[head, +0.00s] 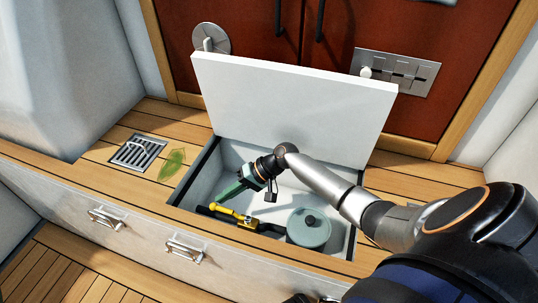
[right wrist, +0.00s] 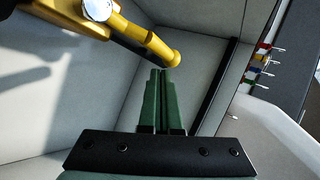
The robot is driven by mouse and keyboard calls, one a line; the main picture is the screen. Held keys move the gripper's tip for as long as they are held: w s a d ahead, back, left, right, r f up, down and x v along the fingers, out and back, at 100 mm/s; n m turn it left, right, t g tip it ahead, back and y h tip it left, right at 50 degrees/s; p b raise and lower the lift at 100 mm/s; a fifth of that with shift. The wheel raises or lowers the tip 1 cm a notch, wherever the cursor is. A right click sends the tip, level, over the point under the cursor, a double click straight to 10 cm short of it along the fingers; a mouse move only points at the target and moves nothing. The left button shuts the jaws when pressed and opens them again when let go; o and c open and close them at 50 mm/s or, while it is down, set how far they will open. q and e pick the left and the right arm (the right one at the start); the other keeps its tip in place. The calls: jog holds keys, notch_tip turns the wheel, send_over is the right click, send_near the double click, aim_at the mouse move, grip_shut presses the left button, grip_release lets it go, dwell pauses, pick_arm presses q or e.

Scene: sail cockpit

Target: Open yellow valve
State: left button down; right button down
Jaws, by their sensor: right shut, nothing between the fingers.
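The yellow valve (head: 228,211) sits low in the open white-walled locker, with a yellow handle on a dark pipe. My right gripper (head: 223,197) reaches down into the locker just above the valve. In the right wrist view the yellow handle (right wrist: 140,38) runs across the top left, its rounded end close to the tips of my right gripper (right wrist: 163,75). The green fingers are together with nothing between them. Whether they touch the handle I cannot tell.
The raised white lid (head: 290,100) stands open behind the locker. A grey-green round pot-like object (head: 309,228) with a dark knob is right of the valve. A drain grate (head: 138,152) and a green leaf (head: 172,164) lie on the wooden bench to the left.

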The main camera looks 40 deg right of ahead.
jog(key=shift+r, duration=0.1)
dwell(0.3)
